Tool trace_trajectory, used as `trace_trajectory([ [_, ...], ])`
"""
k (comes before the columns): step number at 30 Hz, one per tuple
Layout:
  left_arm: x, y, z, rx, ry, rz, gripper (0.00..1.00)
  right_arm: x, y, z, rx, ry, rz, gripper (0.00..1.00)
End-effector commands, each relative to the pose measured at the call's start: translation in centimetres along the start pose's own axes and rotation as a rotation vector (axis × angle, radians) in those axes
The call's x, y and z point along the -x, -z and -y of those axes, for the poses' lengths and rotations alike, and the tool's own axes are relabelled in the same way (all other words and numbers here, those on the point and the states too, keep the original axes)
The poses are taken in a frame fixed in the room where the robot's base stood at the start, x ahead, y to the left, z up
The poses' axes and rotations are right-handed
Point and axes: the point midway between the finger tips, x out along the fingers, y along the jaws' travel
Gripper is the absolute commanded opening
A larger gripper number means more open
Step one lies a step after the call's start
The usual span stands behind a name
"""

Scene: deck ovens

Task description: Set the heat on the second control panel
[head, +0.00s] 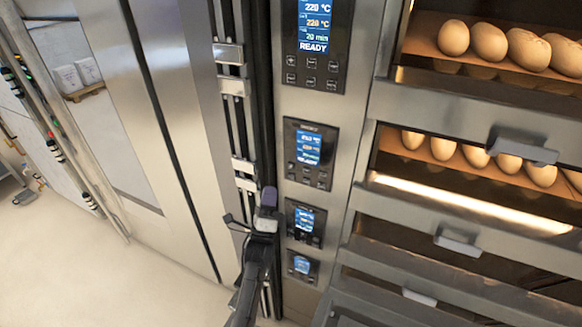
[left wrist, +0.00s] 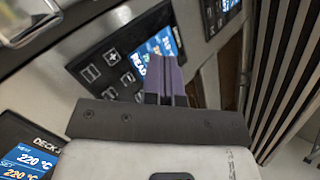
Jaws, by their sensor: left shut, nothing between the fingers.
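Several control panels are stacked on the steel column in the head view. The top panel (head: 315,42) reads 220 °C, 220 °C, 20 min and READY. The second panel (head: 308,153) has a lit blue screen with buttons around it. The third panel (head: 305,222) and the bottom panel (head: 302,266) are smaller in view. My right gripper is not in view.
Oven decks with rolls (head: 490,42) and handles, such as the upper handle (head: 523,150), project at the right. A vertical rail with brackets (head: 231,86) stands left of the panels. Open floor (head: 60,265) lies at the lower left.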

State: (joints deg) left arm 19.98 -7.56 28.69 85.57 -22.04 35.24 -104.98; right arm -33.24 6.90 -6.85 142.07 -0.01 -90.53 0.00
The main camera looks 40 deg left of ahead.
Motion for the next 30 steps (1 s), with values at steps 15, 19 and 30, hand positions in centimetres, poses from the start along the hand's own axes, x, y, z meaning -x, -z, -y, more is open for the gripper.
trace_trajectory([
  [15,0.0,0.0,0.0,-0.095,0.000,0.001,0.00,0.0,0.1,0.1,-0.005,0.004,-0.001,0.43],
  [19,0.0,0.0,-0.1,-0.095,0.000,0.001,0.00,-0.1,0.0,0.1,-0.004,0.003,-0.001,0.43],
  [30,-2.2,1.7,-2.2,-0.094,0.001,0.001,0.00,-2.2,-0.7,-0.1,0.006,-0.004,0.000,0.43],
])
